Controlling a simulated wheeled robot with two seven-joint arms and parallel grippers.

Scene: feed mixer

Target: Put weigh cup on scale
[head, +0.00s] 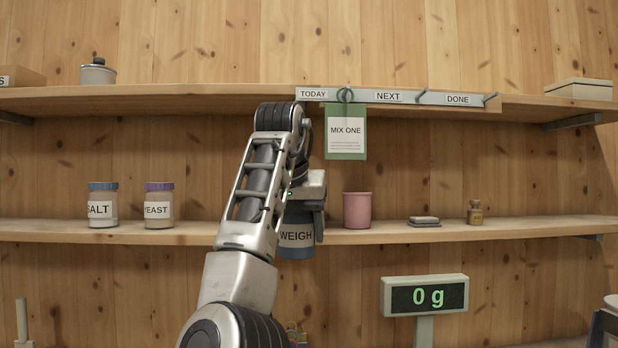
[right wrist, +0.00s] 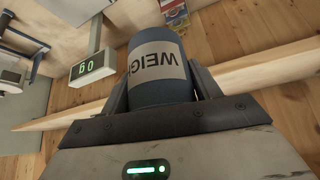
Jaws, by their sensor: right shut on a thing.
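The weigh cup (head: 297,240) is blue-grey with a white WEIGH label. My right gripper (head: 304,212) is shut on it and holds it upright in front of the lower shelf's edge. In the right wrist view the cup (right wrist: 158,72) sits between the two fingers, its label upside down in the picture. The scale display (head: 425,296) stands on a post at the lower right and reads 0 g; it also shows in the right wrist view (right wrist: 92,68). My left gripper is not in view.
The lower shelf (head: 520,229) holds a salt jar (head: 103,200), a yeast jar (head: 159,205), a pink cup (head: 357,210), a small grey block (head: 424,221) and a brass weight (head: 475,213). A MIX ONE card (head: 345,132) hangs from the rail above, close to my arm.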

